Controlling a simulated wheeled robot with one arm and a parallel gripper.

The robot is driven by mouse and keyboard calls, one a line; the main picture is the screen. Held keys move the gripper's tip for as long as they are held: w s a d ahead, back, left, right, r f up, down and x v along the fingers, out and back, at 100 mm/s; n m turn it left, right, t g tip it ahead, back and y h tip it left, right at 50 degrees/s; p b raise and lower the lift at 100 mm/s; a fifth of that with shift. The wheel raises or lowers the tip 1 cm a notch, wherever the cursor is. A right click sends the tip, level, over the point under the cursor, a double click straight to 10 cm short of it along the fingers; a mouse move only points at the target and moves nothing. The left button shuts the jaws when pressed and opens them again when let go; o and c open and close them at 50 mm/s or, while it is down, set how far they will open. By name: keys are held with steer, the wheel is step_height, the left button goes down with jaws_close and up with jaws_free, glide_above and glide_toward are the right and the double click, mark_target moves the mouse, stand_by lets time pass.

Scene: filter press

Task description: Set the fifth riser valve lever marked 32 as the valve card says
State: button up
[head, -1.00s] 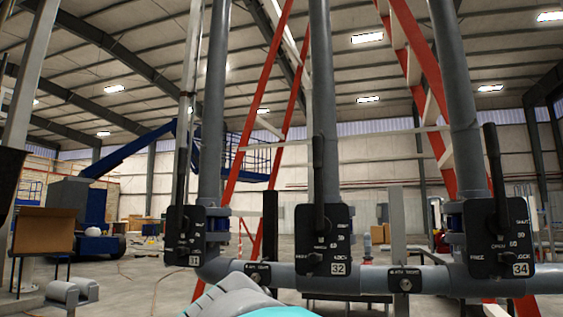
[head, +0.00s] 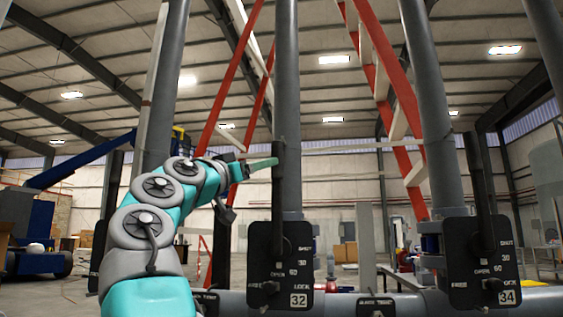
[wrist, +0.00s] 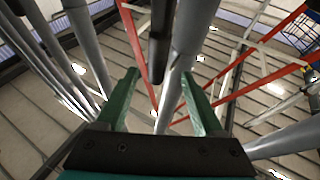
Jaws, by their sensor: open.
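The valve plate marked 32 (head: 262,262) is black, on a grey vertical riser in the middle of the head view. Its long black lever (head: 279,200) stands upright. The scale around the lever reads SHUT, 30, 60 and OPEN; a small catch (head: 270,287) sits low on the plate between FREE and LOCK, its setting too small to be sure of. My gripper (head: 262,163) is raised at the lever's upper part, just left of it in the head view. In the wrist view my gripper (wrist: 160,76) is open, with the dark lever (wrist: 160,40) ahead between the fingertips. No valve card is readable.
The valve plate marked 34 (head: 470,262) with its upright lever (head: 480,185) stands to the right. Another riser (head: 165,90) stands left, partly behind my arm. Red sloping frames (head: 390,70) rise behind. A horizontal pipe (head: 345,303) runs below the plates.

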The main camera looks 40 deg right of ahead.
mark_target(274, 175)
steer(key=p+x, duration=0.2)
steer(key=x, duration=0.1)
steer(key=p+x, duration=0.2)
steer(key=x, duration=0.1)
steer(key=shift+s+d+r, duration=0.1)
steer(key=shift+d+r, duration=0.1)
steer(key=shift+r, duration=0.35)
steer(key=shift+d+p, duration=0.45)
steer(key=shift+d, duration=0.15)
steer(key=shift+c, duration=0.2)
jaws_close()
